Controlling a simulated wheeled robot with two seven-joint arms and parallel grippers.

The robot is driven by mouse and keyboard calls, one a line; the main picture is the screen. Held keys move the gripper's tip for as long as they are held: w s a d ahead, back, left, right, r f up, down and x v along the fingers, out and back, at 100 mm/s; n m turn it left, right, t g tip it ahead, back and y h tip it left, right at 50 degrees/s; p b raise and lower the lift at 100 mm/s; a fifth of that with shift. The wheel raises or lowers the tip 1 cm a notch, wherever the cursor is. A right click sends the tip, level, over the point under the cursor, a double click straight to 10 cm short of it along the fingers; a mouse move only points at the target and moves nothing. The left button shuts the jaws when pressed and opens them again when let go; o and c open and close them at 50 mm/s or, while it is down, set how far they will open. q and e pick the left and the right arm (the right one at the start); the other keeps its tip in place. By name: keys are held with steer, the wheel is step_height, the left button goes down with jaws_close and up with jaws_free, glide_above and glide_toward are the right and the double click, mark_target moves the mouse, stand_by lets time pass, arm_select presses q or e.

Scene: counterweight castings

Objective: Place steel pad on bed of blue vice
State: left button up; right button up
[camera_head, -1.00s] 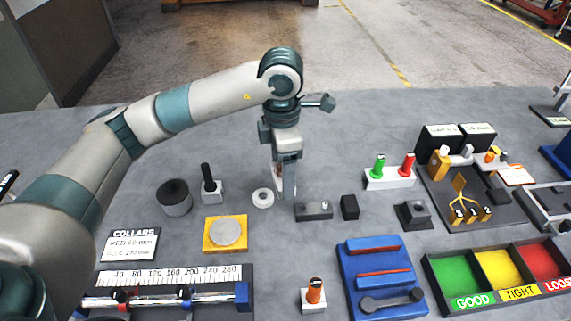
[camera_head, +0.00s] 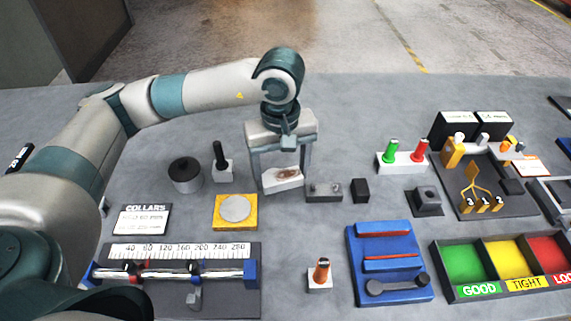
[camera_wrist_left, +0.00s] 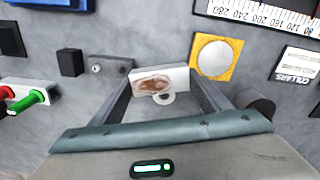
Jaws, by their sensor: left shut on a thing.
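The steel pad (camera_head: 270,181), a pale rectangular block with a brown rust-like patch on its face, is between the fingers of my left gripper (camera_head: 280,180). The gripper is shut on it and holds it over the grey table. In the left wrist view the pad (camera_wrist_left: 178,76) spans between the two fingertips. The blue vice (camera_head: 352,266), with red strips along its jaws and a dark handle at the front, lies right of and nearer than the gripper. The bed between its jaws shows no object on it. My right gripper is not in view.
A grey block with pegs (camera_head: 324,192) and a black block (camera_head: 360,190) stand just right of the pad. A yellow plate with a round disc (camera_head: 236,208) lies left. An orange-topped peg (camera_head: 321,270) stands beside the vice. A white ring (camera_wrist_left: 167,99) is partly hidden behind the pad.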

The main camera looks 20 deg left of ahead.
mark_target(275, 186)
arm_select(q)
steer(key=m, duration=0.1)
steer(key=s+m, duration=0.1)
steer(key=m, duration=0.1)
steer(key=s+m, duration=0.1)
steer(key=m, duration=0.1)
steer(key=shift+a+f, duration=0.15)
steer(key=shift+f, duration=0.1)
steer(key=shift+s+a+f+m, duration=0.1)
steer(key=shift+s+m, duration=0.15)
steer(key=shift+m, duration=0.55)
steer(key=shift+s+f+m, duration=0.1)
steer(key=shift+s+m, duration=0.1)
steer(key=shift+m, duration=0.6)
